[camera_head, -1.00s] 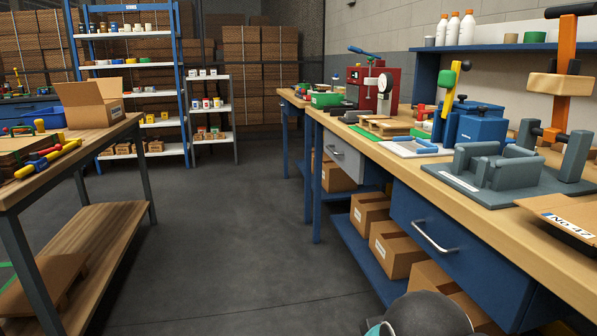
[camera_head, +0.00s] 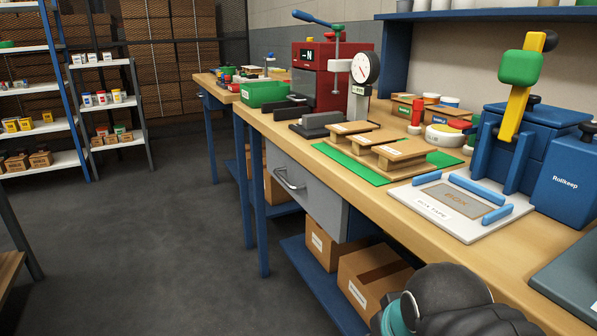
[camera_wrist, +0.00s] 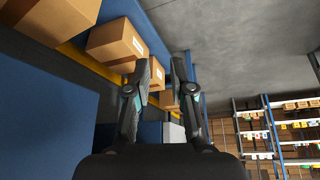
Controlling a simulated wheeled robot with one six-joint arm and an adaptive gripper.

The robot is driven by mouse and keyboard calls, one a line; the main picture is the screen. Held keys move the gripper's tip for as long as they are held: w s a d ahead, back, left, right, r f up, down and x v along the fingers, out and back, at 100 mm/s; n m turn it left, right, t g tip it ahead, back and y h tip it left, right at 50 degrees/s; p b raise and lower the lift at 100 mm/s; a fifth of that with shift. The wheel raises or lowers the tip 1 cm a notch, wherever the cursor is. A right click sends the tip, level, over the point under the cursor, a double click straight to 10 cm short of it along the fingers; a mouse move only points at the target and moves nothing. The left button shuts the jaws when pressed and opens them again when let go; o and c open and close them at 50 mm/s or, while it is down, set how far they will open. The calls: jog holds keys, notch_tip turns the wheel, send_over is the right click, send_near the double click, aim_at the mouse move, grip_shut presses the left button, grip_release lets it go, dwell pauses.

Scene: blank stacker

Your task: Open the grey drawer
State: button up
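The head view shows only part of my arm at the bottom right.
Cardboard boxes (camera_head: 367,278) stand on the blue lower shelf below the drawer. A blue bench leg (camera_head: 259,215) stands left of it. Tools and a red machine (camera_head: 327,76) sit on the bench. The grey floor (camera_head: 150,260) in the aisle is clear. Shelving stands at the back left.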

jog(key=w+a+f+n+g+b, duration=0.2)
jog(key=w+a+f+n, duration=0.1)
jog(key=w+f, duration=0.1)
jog(key=n+t+h+b, duration=0.4)
jog(key=n+t+h, duration=0.3)
jog(key=t+h, duration=0.55)
send_near(284, 179)
jog(key=shift+g+h, duration=0.65)
jog(key=x, duration=0.6)
jog(key=p+x, duration=0.1)
jog(key=x, duration=0.3)
jog(key=shift+w+a+f, duration=0.25)
jog(key=shift+w, duration=0.1)
grip_shut()
